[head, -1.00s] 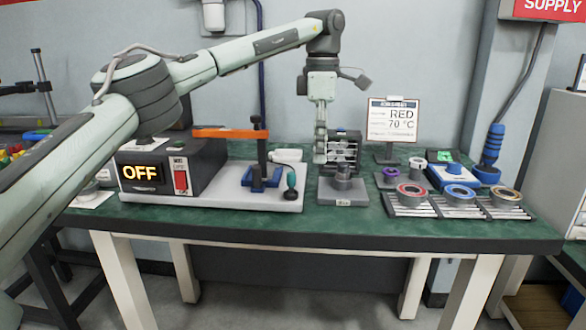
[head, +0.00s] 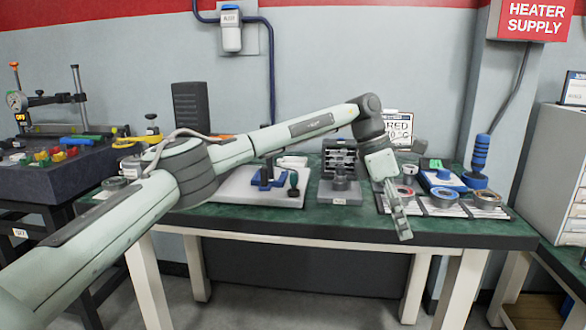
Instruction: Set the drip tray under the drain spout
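I cannot pick out a drip tray or a drain spout with certainty in the head view. My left gripper (head: 401,222) hangs at the end of the arm from the left, pointing down by the front edge of the green bench top (head: 450,226). Its fingers look close together and side-on, so I cannot tell whether they are open or shut. No held object shows. My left arm hides part of the bench top behind it. My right gripper is not in view.
Slotted racks with rings (head: 441,205) lie at the bench's right. A grey block fixture (head: 340,190) and a blue clamp (head: 268,180) stand further left. A gauge rig (head: 62,180) stands on another bench at far left. A white drawer cabinet (head: 555,160) is at right.

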